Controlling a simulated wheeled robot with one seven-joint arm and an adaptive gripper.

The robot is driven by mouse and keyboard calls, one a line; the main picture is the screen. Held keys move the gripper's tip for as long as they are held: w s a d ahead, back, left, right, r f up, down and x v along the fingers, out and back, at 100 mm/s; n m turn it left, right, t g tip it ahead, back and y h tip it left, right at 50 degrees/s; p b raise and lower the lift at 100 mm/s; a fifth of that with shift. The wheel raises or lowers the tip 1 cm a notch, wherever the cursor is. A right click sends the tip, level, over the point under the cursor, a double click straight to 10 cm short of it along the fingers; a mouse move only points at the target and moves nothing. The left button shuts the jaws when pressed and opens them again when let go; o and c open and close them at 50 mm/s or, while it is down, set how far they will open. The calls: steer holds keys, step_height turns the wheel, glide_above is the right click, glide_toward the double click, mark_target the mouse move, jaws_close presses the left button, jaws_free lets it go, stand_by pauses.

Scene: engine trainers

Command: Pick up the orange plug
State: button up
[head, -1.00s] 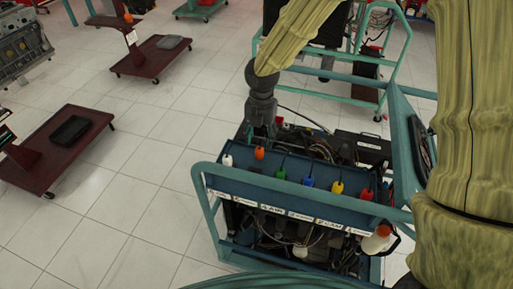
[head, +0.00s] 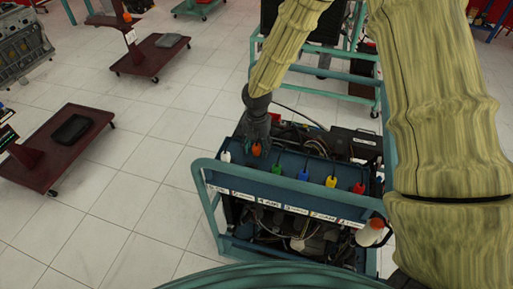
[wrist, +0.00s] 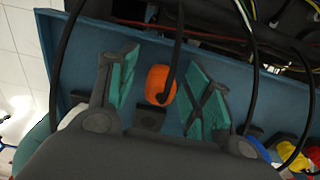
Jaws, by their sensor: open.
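The orange plug (wrist: 161,84) sits at the blue panel of the engine trainer, with a black cable rising from it. In the wrist view it lies between the two green-padded fingers of my gripper (wrist: 165,82), which are open with a gap on both sides of it. In the head view my gripper (head: 257,140) is right above the orange plug (head: 256,150), near the left end of the panel's row of plugs. The gripper covers part of the plug there.
A white plug (head: 225,157) is to the left, and green (head: 277,168), blue (head: 303,174), yellow (head: 331,181) and red (head: 359,187) plugs are to the right. Black cables hang close to the gripper. A teal frame rail (head: 290,193) runs in front. Tiled floor lies open at left.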

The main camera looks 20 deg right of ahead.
steer(key=shift+s+r, duration=0.25)
steer(key=c, duration=0.3)
steer(key=shift+w, duration=0.1)
steer(key=c, duration=0.7)
jaws_close()
